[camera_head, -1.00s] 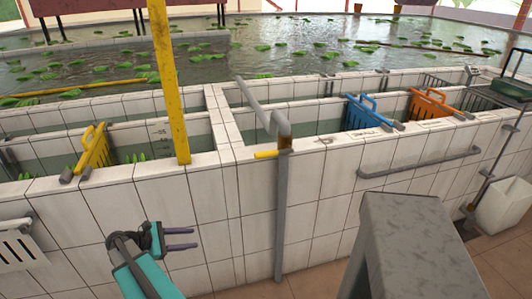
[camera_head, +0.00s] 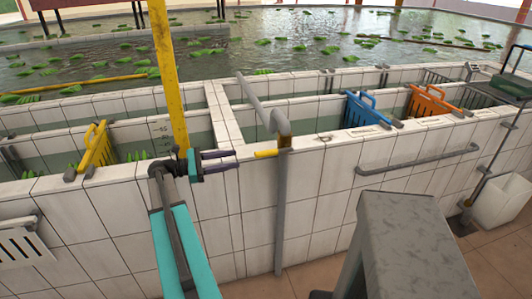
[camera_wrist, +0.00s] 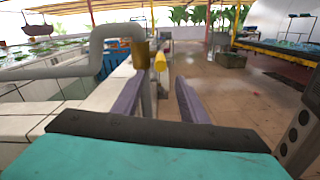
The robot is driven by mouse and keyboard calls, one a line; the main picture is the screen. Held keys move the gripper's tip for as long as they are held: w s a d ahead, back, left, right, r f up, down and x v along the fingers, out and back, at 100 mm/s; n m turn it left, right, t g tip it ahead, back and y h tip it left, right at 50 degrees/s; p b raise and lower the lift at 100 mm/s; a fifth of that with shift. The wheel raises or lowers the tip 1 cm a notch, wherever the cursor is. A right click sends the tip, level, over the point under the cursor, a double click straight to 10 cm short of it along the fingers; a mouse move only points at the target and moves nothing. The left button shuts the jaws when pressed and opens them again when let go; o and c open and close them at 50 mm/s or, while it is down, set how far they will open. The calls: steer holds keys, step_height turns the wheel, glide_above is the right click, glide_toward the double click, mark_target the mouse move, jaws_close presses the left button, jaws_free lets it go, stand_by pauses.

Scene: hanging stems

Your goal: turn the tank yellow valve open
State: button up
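The yellow valve handle (camera_head: 266,154) sticks out to the left from a brass fitting (camera_head: 284,141) on the grey pipe (camera_head: 281,215) at the tank wall. In the wrist view the handle (camera_wrist: 160,62) points toward me, just beyond my fingertips and a little above them. My gripper (camera_head: 238,160) is open and empty, left of the handle, with its purple fingers pointing right at it. In the wrist view my gripper (camera_wrist: 158,88) has its fingers wide apart, with the pipe seen between them. The fingers are apart from the handle.
A yellow post (camera_head: 168,75) rises close behind my gripper. The white tiled tank wall (camera_head: 330,190) runs along the scene. Yellow, blue (camera_head: 366,111) and orange (camera_head: 430,104) slotted gates sit in the channels. A grey rail (camera_head: 418,160) is right of the pipe. Floor shows at the lower right.

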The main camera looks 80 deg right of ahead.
mark_target(266, 154)
steer(key=shift+s, duration=0.1)
steer(key=p+x, duration=0.3)
steer(key=x, duration=1)
steer(key=shift+s+d+f+p, duration=0.1)
steer(key=shift+s+d+p, duration=0.05)
steer(key=shift+s+p, duration=0.15)
